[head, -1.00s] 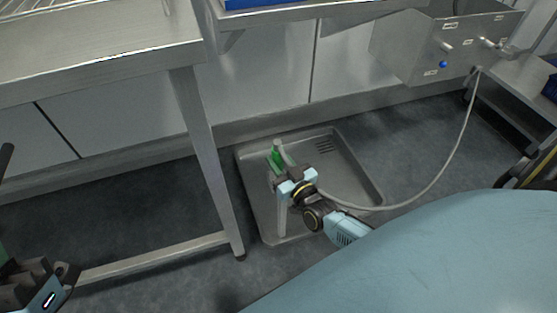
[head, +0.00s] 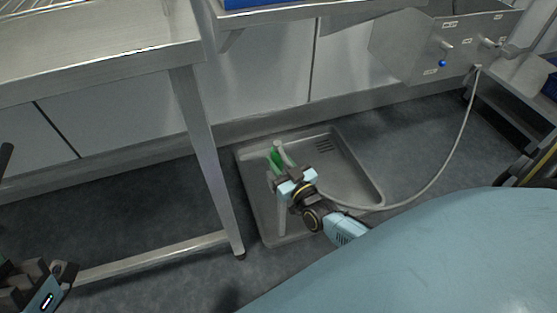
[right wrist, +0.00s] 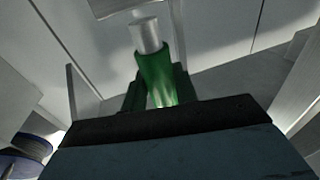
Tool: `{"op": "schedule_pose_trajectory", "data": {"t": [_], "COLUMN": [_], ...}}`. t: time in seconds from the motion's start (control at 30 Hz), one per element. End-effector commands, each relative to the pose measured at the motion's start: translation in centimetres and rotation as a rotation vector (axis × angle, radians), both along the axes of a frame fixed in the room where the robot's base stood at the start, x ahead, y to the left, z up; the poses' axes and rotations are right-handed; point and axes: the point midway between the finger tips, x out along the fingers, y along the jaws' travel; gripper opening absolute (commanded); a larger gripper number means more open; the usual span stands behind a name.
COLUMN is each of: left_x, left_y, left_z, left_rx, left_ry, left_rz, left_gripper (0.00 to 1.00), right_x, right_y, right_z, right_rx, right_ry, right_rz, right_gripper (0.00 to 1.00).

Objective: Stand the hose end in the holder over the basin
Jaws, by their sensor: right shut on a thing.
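The hose end (head: 276,159) is green with a pale grey tip and points up over the left part of the basin. My right gripper (head: 281,173) is shut on it. In the right wrist view the hose end (right wrist: 158,76) rises above the dark gripper edge, its grey tip uppermost. The shallow grey metal basin (head: 350,172) lies on the floor. A pale upright post (head: 282,218), perhaps part of the holder, shows below my right gripper; whether the hose end sits in the holder is hidden. My left gripper (head: 38,282) is at the lower left, its jaws unclear.
The grey hose (head: 447,165) runs from the metal control box (head: 440,45) across the floor to the basin. A steel table (head: 95,60) with a leg (head: 205,160) stands left of the basin. Dark floor is open right of the basin.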

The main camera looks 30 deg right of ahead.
Motion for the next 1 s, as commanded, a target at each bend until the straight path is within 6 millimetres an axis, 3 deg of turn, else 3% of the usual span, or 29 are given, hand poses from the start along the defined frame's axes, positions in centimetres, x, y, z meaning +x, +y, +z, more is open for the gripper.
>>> {"op": "schedule_pose_trajectory", "data": {"t": [0.57, 1.0], "left_x": [0.0, 0.0], "left_y": [0.0, 0.0], "left_z": [0.1, -1.0], "left_rx": [-0.001, -0.001], "left_ry": [0.000, 0.000], "left_rz": [-0.001, -0.001], "left_gripper": [0.36, 0.36], "right_x": [0.1, 0.1], "right_y": [0.0, 0.0], "right_z": [0.0, -1.3], "right_rx": [0.001, 0.000], "right_ry": [-0.003, -0.003], "right_rz": [0.000, 0.000], "right_gripper": [0.00, 0.00]}}
